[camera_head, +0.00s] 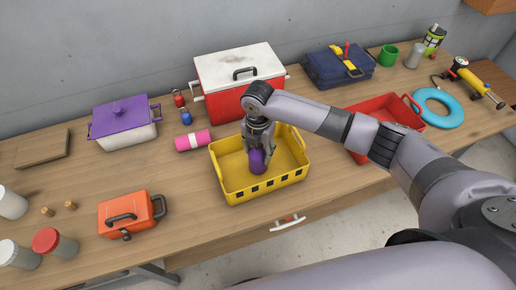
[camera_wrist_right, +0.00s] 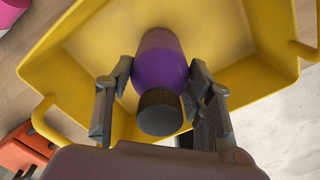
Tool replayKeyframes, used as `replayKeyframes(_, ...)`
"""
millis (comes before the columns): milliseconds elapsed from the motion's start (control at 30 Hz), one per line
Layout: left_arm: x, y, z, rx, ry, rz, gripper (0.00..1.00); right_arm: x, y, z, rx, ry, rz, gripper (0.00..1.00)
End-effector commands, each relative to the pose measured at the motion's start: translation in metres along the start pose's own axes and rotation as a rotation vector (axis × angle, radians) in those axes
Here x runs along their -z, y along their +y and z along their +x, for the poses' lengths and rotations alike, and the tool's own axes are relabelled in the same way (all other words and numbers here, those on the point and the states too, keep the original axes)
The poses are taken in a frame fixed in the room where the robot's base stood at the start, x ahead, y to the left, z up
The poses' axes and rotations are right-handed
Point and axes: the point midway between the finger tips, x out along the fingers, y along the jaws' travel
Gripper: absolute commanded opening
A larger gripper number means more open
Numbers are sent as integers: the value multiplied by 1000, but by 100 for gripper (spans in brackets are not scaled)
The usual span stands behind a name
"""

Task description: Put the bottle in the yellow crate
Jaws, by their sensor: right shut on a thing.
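The purple bottle (camera_head: 257,162) is in my right gripper (camera_head: 259,148), inside the outline of the yellow crate (camera_head: 233,191). In the right wrist view the bottle (camera_wrist_right: 160,60) has a dark ribbed cap with a grey top, and the fingers of my right gripper (camera_wrist_right: 162,95) are shut on it from both sides. The crate's yellow floor and walls (camera_wrist_right: 85,50) lie around and beyond the bottle. I cannot tell whether the bottle touches the crate floor. My left gripper is not in view.
A red and white cooler (camera_head: 225,101) stands behind the crate. A pink roll (camera_head: 193,141) lies to its left, an orange box (camera_head: 128,214) at the front left. A red tray (camera_head: 378,106) is to the right, partly behind my arm. The bench between orange box and crate is clear.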

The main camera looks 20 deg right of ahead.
Motion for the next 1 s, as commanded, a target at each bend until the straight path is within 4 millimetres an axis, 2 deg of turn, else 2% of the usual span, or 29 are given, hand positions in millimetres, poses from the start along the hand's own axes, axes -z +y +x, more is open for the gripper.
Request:
replayKeyframes(800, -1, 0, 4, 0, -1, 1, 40, 0, 1, 8, -3, 0, 0, 10)
replayKeyframes(833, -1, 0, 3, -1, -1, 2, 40, 0, 1, 8, -3, 0, 0, 49)
replayKeyframes(1000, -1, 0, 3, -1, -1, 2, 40, 0, 1, 8, -2, 0, 0, 60)
